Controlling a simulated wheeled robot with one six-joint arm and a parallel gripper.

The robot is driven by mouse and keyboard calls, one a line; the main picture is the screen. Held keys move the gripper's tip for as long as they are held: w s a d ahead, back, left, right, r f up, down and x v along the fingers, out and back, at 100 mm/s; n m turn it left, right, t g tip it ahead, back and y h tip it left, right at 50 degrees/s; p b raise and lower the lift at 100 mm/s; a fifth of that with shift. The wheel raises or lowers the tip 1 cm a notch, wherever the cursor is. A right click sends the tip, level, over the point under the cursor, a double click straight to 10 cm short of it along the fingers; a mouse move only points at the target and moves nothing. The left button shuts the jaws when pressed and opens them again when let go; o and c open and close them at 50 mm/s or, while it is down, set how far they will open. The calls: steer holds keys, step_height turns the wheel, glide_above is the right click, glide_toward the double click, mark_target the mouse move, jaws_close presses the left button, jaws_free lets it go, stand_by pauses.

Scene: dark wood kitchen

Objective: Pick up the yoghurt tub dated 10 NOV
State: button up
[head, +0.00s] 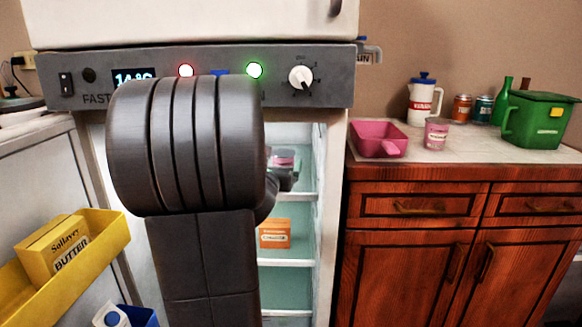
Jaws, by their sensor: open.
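A small tub with pink on it (283,161) sits on the upper shelf inside the open fridge; I cannot read any date on it. My gripper (286,178) reaches into the fridge at that shelf, just in front of the tub. It is mostly hidden behind my own arm, which covers the middle of the view. It is open, and I cannot tell whether its fingers are around the tub or short of it. Another small pink tub (436,134) stands on the counter at right, its print too small to read.
An orange box (275,234) stands on a lower fridge shelf (285,263). The open fridge door at left holds a butter box (52,250) in a yellow bin (112,243). A pink scoop-like container (378,139), a jug (424,100), cans and a green bin (540,120) crowd the counter.

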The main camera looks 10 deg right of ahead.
mark_target(284, 151)
steer(key=x, duration=0.9)
steer(key=shift+w+r, duration=0.25)
steer(key=shift+r, duration=0.05)
steer(key=c, duration=1.1)
steer(key=shift+r, duration=0.1)
steer(key=shift+c, duration=0.2)
